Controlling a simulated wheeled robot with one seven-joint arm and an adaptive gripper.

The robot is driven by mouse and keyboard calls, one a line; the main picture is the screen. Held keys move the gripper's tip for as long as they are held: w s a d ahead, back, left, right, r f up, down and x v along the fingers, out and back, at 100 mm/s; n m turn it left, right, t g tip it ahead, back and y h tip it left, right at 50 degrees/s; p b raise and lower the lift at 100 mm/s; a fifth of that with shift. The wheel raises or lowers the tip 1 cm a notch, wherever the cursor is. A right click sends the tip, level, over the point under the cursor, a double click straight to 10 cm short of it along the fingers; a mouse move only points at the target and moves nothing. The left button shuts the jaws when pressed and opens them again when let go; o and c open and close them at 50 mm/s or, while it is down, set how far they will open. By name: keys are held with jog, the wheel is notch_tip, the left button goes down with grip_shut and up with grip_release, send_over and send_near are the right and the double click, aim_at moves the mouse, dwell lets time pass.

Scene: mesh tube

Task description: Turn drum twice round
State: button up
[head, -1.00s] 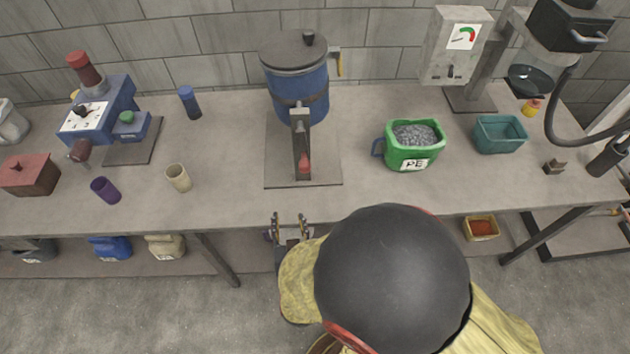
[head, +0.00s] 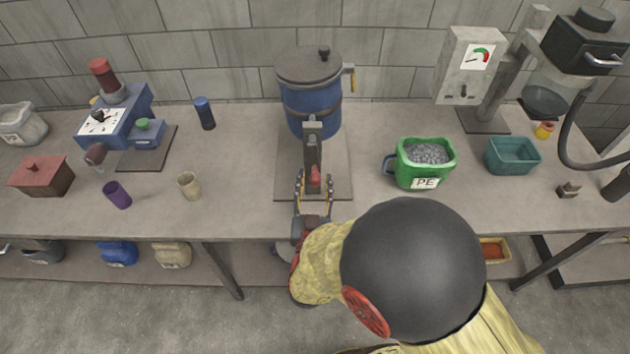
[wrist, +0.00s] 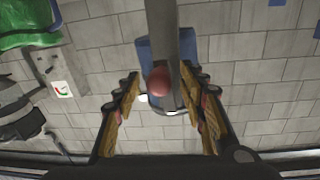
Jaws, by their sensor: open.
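The blue drum (head: 312,104) with a grey lid stands upright on a grey base plate at the back middle of the bench. A grey crank arm (head: 312,148) hangs down its front and ends in a red handle knob (head: 315,175). My gripper (head: 314,184) is open at the bench's front edge, with its fingers pointing at the drum and one on each side of the red knob. In the wrist view the knob (wrist: 159,82) shows between the two open fingers (wrist: 160,105). I cannot tell whether either finger touches it. The drum (wrist: 150,52) shows partly behind the crank arm.
A green tub (head: 426,158) of grey pellets stands right of the drum, with a teal bin (head: 513,155) beyond it. A beige cup (head: 189,186) and purple cup (head: 117,195) stand on the left. The bench is clear between the beige cup and the base plate.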

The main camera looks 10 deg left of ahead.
jog(key=shift+w, duration=0.4)
jog(key=shift+c, duration=0.2)
grip_shut()
dwell(0.6)
